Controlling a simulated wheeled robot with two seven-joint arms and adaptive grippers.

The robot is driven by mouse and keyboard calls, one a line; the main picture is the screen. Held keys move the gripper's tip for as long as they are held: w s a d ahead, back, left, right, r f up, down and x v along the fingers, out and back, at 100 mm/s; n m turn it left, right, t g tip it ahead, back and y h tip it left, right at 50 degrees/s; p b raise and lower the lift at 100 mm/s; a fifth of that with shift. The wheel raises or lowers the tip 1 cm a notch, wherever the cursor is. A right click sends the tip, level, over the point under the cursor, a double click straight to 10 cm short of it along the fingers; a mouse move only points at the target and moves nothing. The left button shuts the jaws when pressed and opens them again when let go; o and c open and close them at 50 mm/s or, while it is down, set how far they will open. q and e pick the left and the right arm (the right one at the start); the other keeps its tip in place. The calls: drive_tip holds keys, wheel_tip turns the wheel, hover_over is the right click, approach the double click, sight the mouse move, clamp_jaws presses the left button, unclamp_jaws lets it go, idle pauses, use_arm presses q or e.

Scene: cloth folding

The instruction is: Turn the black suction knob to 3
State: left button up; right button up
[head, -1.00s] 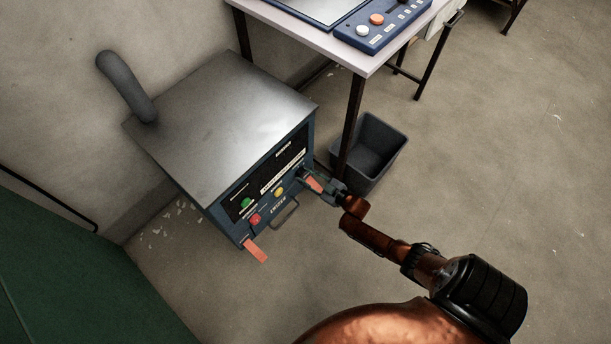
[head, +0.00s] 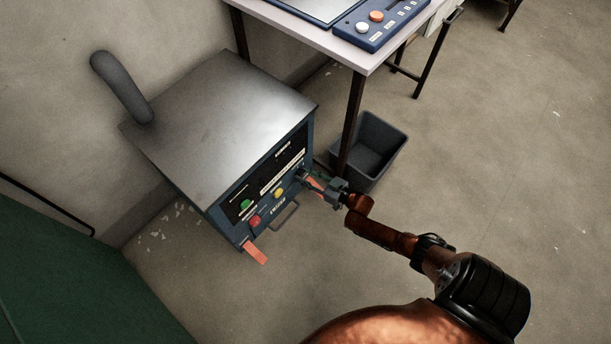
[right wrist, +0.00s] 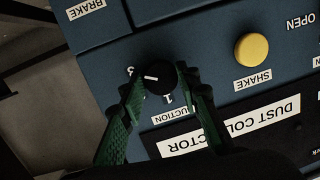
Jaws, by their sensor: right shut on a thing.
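The black suction knob (right wrist: 160,77) sits on the blue front panel of the dust collector (head: 225,115). In the right wrist view the panel appears upside down. The knob's white pointer line points to the left of the picture, towards a partly hidden mark that looks like a 3. A 1 shows beside the knob's lower edge in the picture. My right gripper (right wrist: 154,83) has its green fingers on either side of the knob, shut on it. In the head view my right gripper (head: 312,180) hides the knob. My left gripper is out of view.
A yellow shake button (right wrist: 251,48) is beside the knob. Green (head: 247,204) and red (head: 255,221) buttons, a handle (head: 284,217) and an orange pedal (head: 256,252) are further left. A dark bin (head: 375,148) and a table (head: 352,58) stand close behind the gripper.

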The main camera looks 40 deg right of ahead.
drive_tip(key=o, duration=1.2)
drive_tip(key=shift+c, duration=0.2)
drive_tip(key=shift+s, duration=0.1)
drive_tip(key=v, duration=1.2)
